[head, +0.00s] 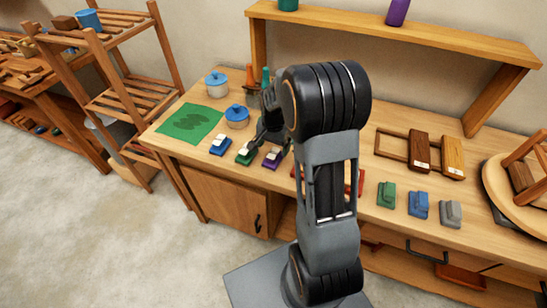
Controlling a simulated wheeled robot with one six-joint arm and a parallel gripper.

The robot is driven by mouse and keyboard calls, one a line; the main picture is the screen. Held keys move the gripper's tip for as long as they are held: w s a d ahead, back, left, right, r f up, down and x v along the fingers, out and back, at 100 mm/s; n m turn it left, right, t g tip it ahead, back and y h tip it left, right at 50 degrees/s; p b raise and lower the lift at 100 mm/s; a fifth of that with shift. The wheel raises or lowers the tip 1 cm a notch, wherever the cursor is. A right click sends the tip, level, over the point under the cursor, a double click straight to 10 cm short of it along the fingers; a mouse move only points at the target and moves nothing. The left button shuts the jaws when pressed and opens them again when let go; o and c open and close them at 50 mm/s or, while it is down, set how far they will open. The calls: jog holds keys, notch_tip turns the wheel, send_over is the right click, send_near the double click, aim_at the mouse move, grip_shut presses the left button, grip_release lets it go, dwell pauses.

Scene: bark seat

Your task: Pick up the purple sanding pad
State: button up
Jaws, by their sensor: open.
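The purple sanding pad (271,158) has a pale top and sits on the wooden bench. It is the right-hand one of a row with a similar green pad (244,154) and blue pad (220,145). My gripper (269,139) is open, with its dark fingers pointing down over the green and purple pads, close to the purple one. I cannot tell whether it touches anything. My arm hides the bench just right of the purple pad.
Right of my arm are green (386,194), blue (418,205) and grey (450,213) blocks. A raised shelf (400,32) spans the back.

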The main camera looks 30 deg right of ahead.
aim_at(273, 152)
jog(key=shift+f+p, duration=0.5)
jog(key=shift+f, duration=2.5)
jog(key=shift+c, duration=0.2)
jog(key=c, duration=1)
jog(key=shift+r, duration=0.1)
